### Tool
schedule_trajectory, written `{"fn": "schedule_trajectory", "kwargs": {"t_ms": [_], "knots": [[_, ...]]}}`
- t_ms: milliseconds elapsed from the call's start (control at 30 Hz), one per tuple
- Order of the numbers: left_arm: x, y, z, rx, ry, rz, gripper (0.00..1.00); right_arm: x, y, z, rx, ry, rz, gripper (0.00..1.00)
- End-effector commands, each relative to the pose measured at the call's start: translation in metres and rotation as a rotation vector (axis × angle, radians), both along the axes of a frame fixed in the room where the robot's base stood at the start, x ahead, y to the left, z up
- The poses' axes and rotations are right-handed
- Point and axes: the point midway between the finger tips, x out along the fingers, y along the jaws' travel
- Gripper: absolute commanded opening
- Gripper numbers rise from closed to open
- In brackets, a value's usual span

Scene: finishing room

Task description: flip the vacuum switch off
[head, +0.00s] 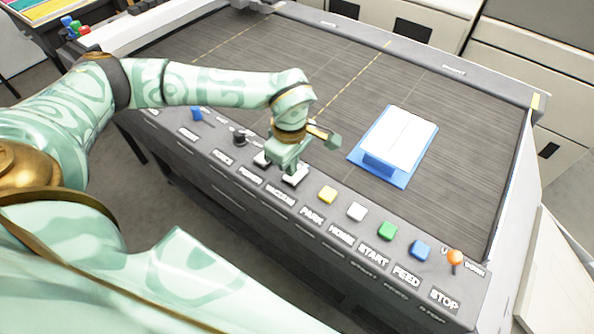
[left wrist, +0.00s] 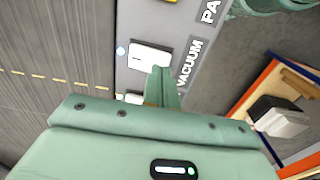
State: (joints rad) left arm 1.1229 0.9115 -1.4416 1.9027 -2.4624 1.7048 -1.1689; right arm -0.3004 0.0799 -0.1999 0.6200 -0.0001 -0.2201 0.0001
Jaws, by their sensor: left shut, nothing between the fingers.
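The vacuum switch (head: 296,178) is a white rocker on the machine's front panel, above the VACUUM label (head: 281,193). In the left wrist view the switch (left wrist: 150,56) shows a small pale bluish light beside it. My left gripper (head: 286,168) is shut and empty, pointing down at the panel between this switch and the POWER switch (head: 261,159). In the left wrist view the fingertips (left wrist: 160,72) overlap the vacuum switch's near edge. I cannot tell whether they touch it. The POWER switch is partly hidden by my gripper. My right gripper is not in view.
A black knob (head: 239,138) and blue lever (head: 196,114) stand left. A blue tray (head: 399,180) with white sheets lies on the dark bed.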

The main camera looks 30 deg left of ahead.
Motion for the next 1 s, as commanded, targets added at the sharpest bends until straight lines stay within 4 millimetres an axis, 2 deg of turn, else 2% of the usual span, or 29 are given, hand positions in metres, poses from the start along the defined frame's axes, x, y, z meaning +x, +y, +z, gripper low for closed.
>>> {"fn": "schedule_trajectory", "kwargs": {"t_ms": [1000], "knots": [[0.0, 0.0, -0.016, 0.0, 0.001, 0.0, 0.0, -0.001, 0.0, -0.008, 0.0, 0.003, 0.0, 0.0]]}}
